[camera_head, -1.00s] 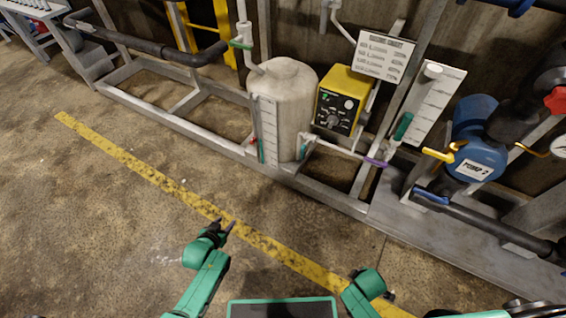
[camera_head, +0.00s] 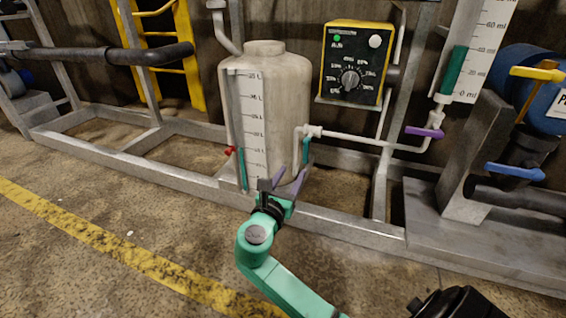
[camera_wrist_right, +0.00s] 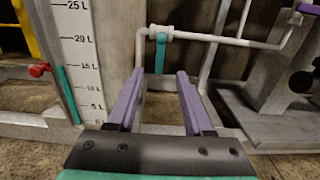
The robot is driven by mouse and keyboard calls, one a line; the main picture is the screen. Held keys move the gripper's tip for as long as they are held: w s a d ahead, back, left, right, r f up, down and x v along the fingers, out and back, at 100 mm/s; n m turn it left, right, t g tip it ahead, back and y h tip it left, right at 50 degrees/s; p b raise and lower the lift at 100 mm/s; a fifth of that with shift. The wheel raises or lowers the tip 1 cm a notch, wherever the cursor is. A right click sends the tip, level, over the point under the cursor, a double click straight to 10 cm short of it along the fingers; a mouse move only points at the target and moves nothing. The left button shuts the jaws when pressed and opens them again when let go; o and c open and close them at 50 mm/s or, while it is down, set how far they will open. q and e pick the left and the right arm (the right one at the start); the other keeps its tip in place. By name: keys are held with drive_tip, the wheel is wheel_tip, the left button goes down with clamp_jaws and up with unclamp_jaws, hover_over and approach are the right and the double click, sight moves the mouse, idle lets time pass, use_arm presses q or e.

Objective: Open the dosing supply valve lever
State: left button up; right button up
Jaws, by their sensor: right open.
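A teal valve lever (camera_head: 306,151) hangs down from a white valve on the thin white pipe beside the dosing tank (camera_head: 285,95). The lever also shows in the right wrist view (camera_wrist_right: 161,52), hanging straight down. My right gripper (camera_head: 283,180) is open and empty, with purple fingers pointing toward the pipe. In the head view it appears just below the lever. In the wrist view the lever appears beyond and between the fingertips (camera_wrist_right: 160,78), apart from them. My left gripper is not in view.
A purple lever (camera_head: 424,132), a yellow lever (camera_head: 537,73) and a blue lever (camera_head: 514,170) are farther right. A red knob (camera_head: 230,150) is at the tank's left. A grey frame rail (camera_head: 340,222) runs along the floor.

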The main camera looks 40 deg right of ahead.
sight(305, 151)
drive_tip(key=b+x, duration=0.6)
drive_tip(key=x, duration=0.7)
drive_tip(key=shift+d+f+b, duration=0.2)
drive_tip(key=shift+b, duration=0.2)
drive_tip(key=shift+w+d+r, duration=0.1)
drive_tip(key=shift+d+r, duration=0.05)
drive_tip(key=shift+d, duration=0.05)
clamp_jaws()
